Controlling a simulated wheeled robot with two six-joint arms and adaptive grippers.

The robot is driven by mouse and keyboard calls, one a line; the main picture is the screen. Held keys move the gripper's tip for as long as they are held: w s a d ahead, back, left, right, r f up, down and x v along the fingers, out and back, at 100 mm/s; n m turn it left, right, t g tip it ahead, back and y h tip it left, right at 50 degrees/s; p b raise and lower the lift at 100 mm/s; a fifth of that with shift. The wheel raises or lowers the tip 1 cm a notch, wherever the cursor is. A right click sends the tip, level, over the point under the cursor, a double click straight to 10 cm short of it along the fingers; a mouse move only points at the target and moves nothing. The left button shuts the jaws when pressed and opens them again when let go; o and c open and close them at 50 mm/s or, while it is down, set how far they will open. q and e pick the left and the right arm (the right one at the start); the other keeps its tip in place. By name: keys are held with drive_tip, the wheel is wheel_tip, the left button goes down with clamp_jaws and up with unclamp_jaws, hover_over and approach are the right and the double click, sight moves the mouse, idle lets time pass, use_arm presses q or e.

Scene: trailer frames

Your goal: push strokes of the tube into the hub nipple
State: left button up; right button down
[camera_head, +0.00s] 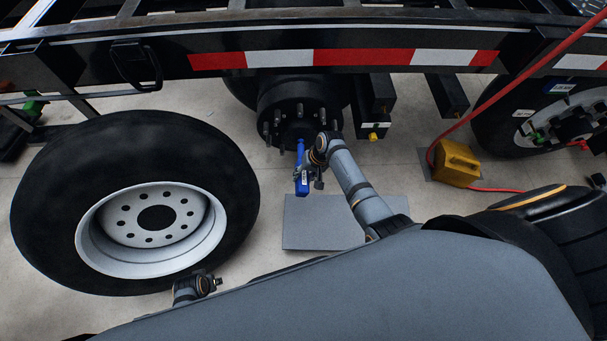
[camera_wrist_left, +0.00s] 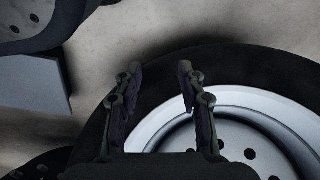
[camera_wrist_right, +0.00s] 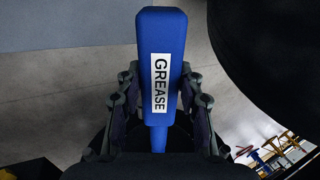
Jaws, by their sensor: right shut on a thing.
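A blue tube (camera_head: 301,181) stands in front of the black hub (camera_head: 290,104), its narrow end towards the hub's centre. It also shows in the right wrist view (camera_wrist_right: 162,40), with a white GREASE label. My right gripper (camera_head: 309,170) is shut on the tube, with a finger on each side in the right wrist view (camera_wrist_right: 160,82). The hub nipple is too small to make out, so I cannot tell whether the tube touches it. My left gripper (camera_wrist_left: 158,72) is open and empty, with the wheel's tyre and rim behind it.
A loose wheel (camera_head: 60,195) stands at the left. A grey plate (camera_head: 315,233) lies on the floor below the hub. A yellow chock (camera_head: 456,163) and a red hose (camera_head: 480,108) are at the right. The trailer's striped beam (camera_head: 350,57) runs above the hub.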

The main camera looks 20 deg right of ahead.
sight(304, 190)
drive_tip(key=shift+s+a+r+p, duration=0.1)
drive_tip(key=shift+s+a+p, duration=0.05)
drive_tip(key=shift+s+p, duration=0.35)
drive_tip(key=shift+s+a+p, duration=0.15)
drive_tip(key=shift+s+p, duration=0.3)
drive_tip(key=shift+s, duration=0.05)
drive_tip(key=shift+s+a+p, duration=0.25)
drive_tip(key=shift+s+p, duration=0.45)
drive_tip(key=shift+s, duration=0.1)
drive_tip(key=shift+s+a+p, duration=0.2)
drive_tip(key=shift+s+p, duration=0.5)
drive_tip(key=shift+s, duration=0.05)
use_arm(q)
drive_tip(key=s+a+f+p, duration=0.1)
drive_tip(key=s+f+p, duration=0.2)
drive_tip(key=s, duration=1)
drive_tip(key=shift+s+a+f, duration=0.25)
drive_tip(key=shift+s+a, duration=0.05)
drive_tip(key=shift+s, duration=0.05)
use_arm(e)
drive_tip(key=s, duration=0.2)
drive_tip(key=s+a, duration=0.1)
drive_tip(key=s, duration=0.1)
drive_tip(key=shift+a, duration=0.1)
drive_tip(key=shift+s, duration=0.1)
